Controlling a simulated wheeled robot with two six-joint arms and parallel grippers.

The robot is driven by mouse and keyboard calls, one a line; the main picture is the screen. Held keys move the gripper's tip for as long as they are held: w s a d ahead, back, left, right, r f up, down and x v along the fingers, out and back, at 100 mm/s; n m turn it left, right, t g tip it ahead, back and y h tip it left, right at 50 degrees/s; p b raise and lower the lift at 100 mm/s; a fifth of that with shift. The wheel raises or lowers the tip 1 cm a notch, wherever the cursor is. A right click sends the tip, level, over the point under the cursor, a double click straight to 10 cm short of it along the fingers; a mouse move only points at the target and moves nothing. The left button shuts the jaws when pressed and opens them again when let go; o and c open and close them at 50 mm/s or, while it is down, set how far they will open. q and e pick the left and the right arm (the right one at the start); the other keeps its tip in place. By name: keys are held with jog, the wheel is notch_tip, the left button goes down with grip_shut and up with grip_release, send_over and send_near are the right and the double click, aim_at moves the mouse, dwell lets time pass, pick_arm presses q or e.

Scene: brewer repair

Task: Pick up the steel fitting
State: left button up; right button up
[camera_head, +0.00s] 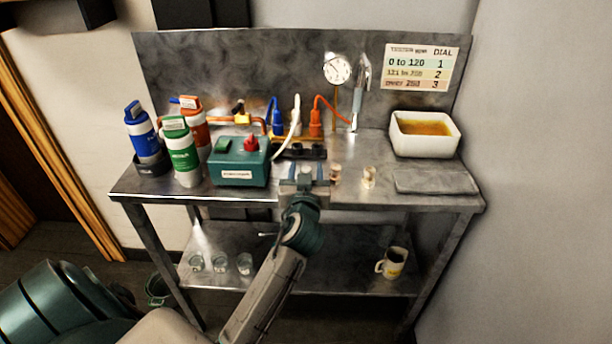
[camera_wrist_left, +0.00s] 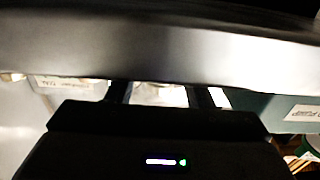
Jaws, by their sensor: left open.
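My left gripper (camera_head: 306,174) is open at the bench's front edge, in front of the black block on the bench. Two small fittings stand just right of it: one (camera_head: 335,173) close beside the gripper, another (camera_head: 369,177) farther right. Both look pale with brownish tones; I cannot tell which is the steel one. Neither is held. In the left wrist view the two dark fingers (camera_wrist_left: 160,94) are apart, with a bright blurred patch between them that I cannot identify. My right gripper is not in view.
A green box (camera_head: 240,171) with a red knob stands left of the gripper, near several bottles. A grey mat (camera_head: 435,181) and a white tub (camera_head: 425,148) of orange liquid are at the right. A mug (camera_head: 393,263) and glasses stand on the lower shelf.

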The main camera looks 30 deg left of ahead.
pick_arm(q)
jog(key=shift+r, duration=0.1)
grip_shut()
dwell(0.4)
jog(key=shift+w+r, duration=0.1)
jog(key=shift+r, duration=0.05)
